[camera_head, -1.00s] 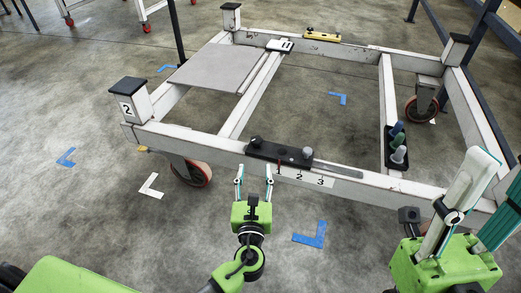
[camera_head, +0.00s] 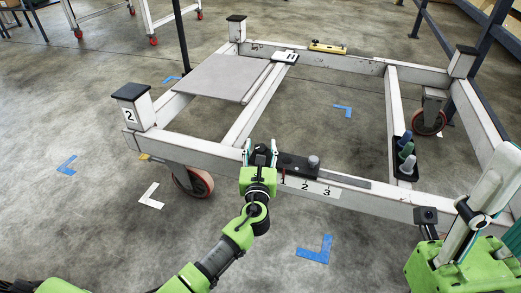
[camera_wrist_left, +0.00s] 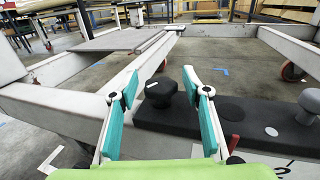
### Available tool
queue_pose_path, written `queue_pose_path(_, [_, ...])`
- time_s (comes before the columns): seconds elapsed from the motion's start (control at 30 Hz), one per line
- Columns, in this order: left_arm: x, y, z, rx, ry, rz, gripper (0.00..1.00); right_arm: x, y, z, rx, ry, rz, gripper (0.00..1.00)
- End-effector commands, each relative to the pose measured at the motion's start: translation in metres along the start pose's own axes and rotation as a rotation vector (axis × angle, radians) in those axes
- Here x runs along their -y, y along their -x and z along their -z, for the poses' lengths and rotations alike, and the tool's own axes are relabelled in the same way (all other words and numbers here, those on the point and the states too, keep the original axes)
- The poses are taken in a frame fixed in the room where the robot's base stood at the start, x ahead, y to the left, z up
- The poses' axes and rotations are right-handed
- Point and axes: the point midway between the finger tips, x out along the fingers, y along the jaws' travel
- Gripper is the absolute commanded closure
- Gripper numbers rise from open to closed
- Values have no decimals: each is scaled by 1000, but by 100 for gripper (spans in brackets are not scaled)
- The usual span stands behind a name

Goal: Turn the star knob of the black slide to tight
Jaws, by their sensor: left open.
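The black slide (camera_head: 298,166) lies along the trolley's front beam above the marks 1, 2 and 3. A dark knob (camera_wrist_left: 160,91) with a white mark on top stands at its left end. A grey knob (camera_wrist_left: 309,106) stands farther right on it, also seen in the head view (camera_head: 313,162). My left gripper (camera_head: 260,150) is open at the slide's left end. In the wrist view its fingers (camera_wrist_left: 161,78) are apart, one on each side of the dark knob; contact is not clear. In the head view the gripper hides this knob. My right gripper (camera_head: 492,200) is partly cut off at the right.
A black tray with several coloured pegs (camera_head: 405,170) sits on the trolley's right crossbar. A flat grey panel (camera_head: 215,75) covers part of the trolley's left. A corner post (camera_head: 133,106) marked 2 stands at the front left. The floor before the trolley is open.

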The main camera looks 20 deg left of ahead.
Motion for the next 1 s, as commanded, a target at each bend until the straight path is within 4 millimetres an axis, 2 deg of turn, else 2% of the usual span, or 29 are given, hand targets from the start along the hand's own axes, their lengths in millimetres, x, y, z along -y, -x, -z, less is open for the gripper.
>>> queue_pose_path(0.23, [0, -1, 0, 0, 0, 0, 56, 0, -1, 0, -1, 0, 1, 60])
queue_pose_path(0.27, [0, -1, 0, 0, 0, 0, 61, 0, -1, 0, -1, 0, 1, 60])
queue_pose_path(0.4, [0, -1, 0, 0, 0, 0, 96, 0, -1, 0, -2, 0, 1, 60])
queue_pose_path(0.77, [-1, 0, 0, 0, -2, 32, 96, 0, -2, 1, -2, -1, 0, 60])
queue_pose_path(1.0, [-2, -1, 0, 0, -6, 162, 96, 0, -1, 2, 11, -2, -7, 60])
